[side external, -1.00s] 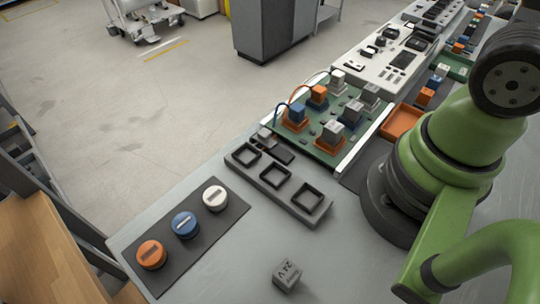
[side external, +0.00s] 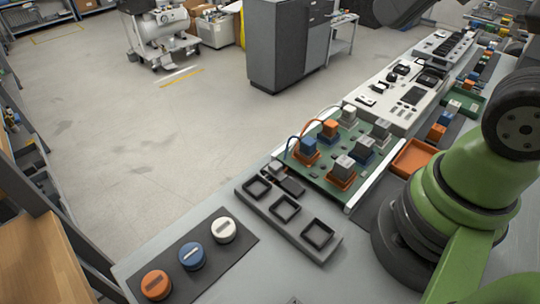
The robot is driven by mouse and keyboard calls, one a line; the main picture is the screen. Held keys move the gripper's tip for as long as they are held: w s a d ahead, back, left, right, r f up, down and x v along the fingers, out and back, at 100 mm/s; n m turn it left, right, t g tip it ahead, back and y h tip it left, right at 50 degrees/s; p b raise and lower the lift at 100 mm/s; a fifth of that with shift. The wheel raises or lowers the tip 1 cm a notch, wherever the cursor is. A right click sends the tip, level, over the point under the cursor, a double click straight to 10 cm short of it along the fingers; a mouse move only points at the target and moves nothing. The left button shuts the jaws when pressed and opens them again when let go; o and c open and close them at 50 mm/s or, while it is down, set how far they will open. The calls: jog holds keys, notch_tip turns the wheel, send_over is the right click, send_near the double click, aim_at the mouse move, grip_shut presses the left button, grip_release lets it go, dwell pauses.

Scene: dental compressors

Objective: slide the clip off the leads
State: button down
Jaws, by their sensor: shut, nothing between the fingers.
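Thin leads in blue, orange and white (side external: 287,146) arch at the left edge of a green board (side external: 318,165). They run between blue, orange and white-grey plug blocks (side external: 308,146) and the board's left corner. A small grey piece (side external: 276,168) and a dark piece (side external: 293,186) sit at that corner, by the lower ends of the leads. I cannot tell whether either is the clip. My gripper does not show. Only green and black parts of my arm stand at the right.
A dark three-socket rack (side external: 285,208) lies in front of the board. Orange, blue and white round knobs (side external: 192,256) sit on a dark mat at the lower left. An orange tray (side external: 414,158) and a white panel (side external: 398,96) lie beyond. Bare grey bench (side external: 330,275) lies in front.

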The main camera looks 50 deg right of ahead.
aim_at(275, 169)
jog(key=w+f+n+g+h, duration=0.1)
jog(key=w+n+g, duration=0.35)
jog(key=w, duration=1.35)
jog(key=w+a+f+g, duration=0.1)
jog(key=w+f+g, duration=0.2)
jog(key=f, duration=0.6)
jog(key=w+a+f+g+h, duration=0.1)
jog(key=w+a+f+g, duration=0.1)
jog(key=f, duration=0.7)
jog(key=shift+w+a+f+m+g, duration=0.2)
jog(key=shift+w+m+g, duration=0.3)
jog(key=shift+g, duration=0.25)
jog(key=shift+s+f, duration=1.3)
jog(key=shift+f, duration=0.25)
jog(key=shift+s+f, duration=1.25)
jog(key=shift+f, duration=0.25)
jog(key=shift+s+f, duration=1.3)
jog(key=shift+f, duration=0.25)
